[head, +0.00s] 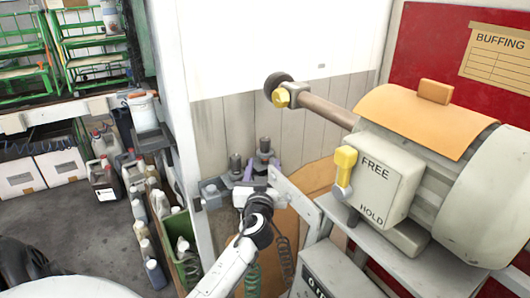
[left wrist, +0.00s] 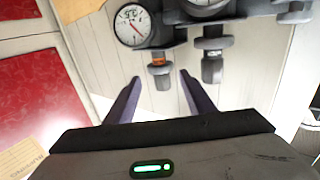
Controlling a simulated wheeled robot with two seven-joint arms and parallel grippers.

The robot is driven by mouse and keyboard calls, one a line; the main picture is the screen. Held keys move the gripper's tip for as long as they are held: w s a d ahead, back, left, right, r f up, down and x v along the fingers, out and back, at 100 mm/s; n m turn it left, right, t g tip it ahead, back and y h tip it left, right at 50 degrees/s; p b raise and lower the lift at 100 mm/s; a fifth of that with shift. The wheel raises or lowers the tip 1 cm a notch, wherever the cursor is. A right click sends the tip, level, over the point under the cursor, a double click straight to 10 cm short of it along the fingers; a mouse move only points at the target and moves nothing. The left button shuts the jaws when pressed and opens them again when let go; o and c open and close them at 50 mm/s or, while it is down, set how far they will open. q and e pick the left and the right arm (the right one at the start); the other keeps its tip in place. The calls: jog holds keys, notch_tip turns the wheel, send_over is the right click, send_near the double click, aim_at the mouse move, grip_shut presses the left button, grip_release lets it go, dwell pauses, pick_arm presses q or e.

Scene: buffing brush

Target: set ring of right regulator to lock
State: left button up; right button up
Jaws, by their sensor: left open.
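Two dark regulators stand side by side on the wall bracket in the head view. The right regulator (head: 264,148) is just beyond my left gripper (head: 262,166), whose purple fingers are spread around its line. In the left wrist view, which looks turned over, this regulator seems to be the left one, with an orange band (left wrist: 158,60) on its stem and a round dial gauge (left wrist: 132,25) beside it. The open fingers (left wrist: 160,80) point toward this stem, with nothing visibly clamped. The other regulator (head: 235,165) also shows in the wrist view (left wrist: 212,62). My right gripper is out of view.
A buffing machine (head: 470,190) with a FREE/HOLD box (head: 378,188) and yellow lever (head: 344,165) fills the right side. Bottles and canisters (head: 104,180) stand on the floor at left. A grey bracket plate (head: 295,200) is close beside my gripper.

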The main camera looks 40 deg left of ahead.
aim_at(265, 160)
pick_arm(q)
jog(key=x, duration=0.8)
jog(key=shift+w+a, duration=0.15)
jog(key=shift+a, duration=0.05)
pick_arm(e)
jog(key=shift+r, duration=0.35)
pick_arm(q)
jog(key=c, duration=1.2)
jog(key=shift+f+b, duration=0.85)
jog(key=shift+b, duration=0.15)
jog(key=shift+c, duration=0.2)
jog(key=shift+f+b, duration=0.2)
jog(key=shift+b, duration=0.35)
jog(key=shift+d, duration=0.1)
jog(key=o, duration=1.2)
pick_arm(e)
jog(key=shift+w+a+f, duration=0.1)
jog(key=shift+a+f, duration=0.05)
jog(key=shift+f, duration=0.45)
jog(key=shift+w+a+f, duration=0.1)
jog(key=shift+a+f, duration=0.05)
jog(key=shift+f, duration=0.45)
